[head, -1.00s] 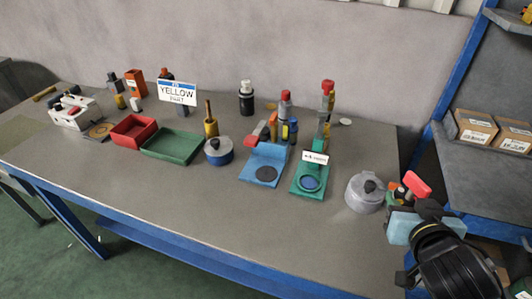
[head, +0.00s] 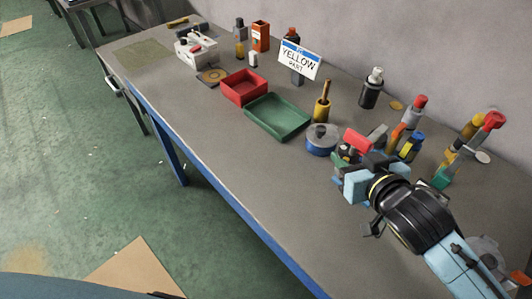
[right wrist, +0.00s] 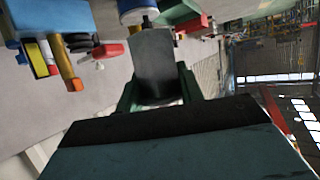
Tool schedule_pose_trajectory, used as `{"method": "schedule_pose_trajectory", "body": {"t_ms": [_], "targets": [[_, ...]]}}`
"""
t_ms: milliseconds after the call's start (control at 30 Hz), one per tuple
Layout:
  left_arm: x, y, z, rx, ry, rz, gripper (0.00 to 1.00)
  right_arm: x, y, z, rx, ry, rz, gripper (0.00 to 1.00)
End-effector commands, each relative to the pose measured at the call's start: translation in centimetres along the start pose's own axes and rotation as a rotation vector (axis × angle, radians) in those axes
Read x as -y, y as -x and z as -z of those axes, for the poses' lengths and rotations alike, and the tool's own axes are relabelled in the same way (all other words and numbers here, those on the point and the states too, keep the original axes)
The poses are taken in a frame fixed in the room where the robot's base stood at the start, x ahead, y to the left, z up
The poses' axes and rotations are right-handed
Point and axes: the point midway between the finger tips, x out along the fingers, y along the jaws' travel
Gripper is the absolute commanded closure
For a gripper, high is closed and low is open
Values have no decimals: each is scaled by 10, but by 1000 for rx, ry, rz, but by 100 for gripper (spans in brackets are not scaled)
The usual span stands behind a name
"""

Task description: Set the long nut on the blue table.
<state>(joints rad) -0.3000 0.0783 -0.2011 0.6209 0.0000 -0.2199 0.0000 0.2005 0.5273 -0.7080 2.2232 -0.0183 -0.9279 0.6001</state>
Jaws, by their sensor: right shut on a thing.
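My right gripper (head: 352,168) is over the table's middle, right of the blue round pot (head: 321,139). In the right wrist view its jaws (right wrist: 158,95) are shut on a dark grey block-like piece (right wrist: 153,55), seemingly the long nut. In the head view the gripper largely hides this piece, and I cannot tell its height above the table. The table (head: 215,135) has a grey top and a blue frame. My left gripper is not in view.
A red tray (head: 244,88) and a green tray (head: 279,117) stand left of the gripper. A yellow cylinder (head: 322,108), a dark bottle (head: 371,90) and several coloured parts stand behind it. A "YELLOW PART" sign (head: 299,60) stands at the back. The front strip of tabletop is clear.

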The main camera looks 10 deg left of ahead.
Motion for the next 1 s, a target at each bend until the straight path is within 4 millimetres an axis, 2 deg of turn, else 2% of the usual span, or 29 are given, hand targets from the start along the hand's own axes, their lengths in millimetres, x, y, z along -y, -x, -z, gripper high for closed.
{"method": "schedule_pose_trajectory", "body": {"t_ms": [33, 100, 200, 300, 600, 833, 1000], "targets": [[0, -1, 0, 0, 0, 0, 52, 19, -11, 1, -5, 39, 77, 94], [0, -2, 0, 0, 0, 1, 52, 43, -21, -2, -7, 80, 174, 94], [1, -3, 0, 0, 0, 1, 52, 68, -29, -7, -6, 121, 274, 94], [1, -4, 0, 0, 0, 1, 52, 79, -34, -13, -6, 142, 325, 94], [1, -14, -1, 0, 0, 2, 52, 84, -54, -62, -3, 145, 343, 94], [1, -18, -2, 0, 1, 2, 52, 84, -61, -79, -5, 144, 343, 94], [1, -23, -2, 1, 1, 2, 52, 84, -70, -102, -4, 145, 342, 94]]}}
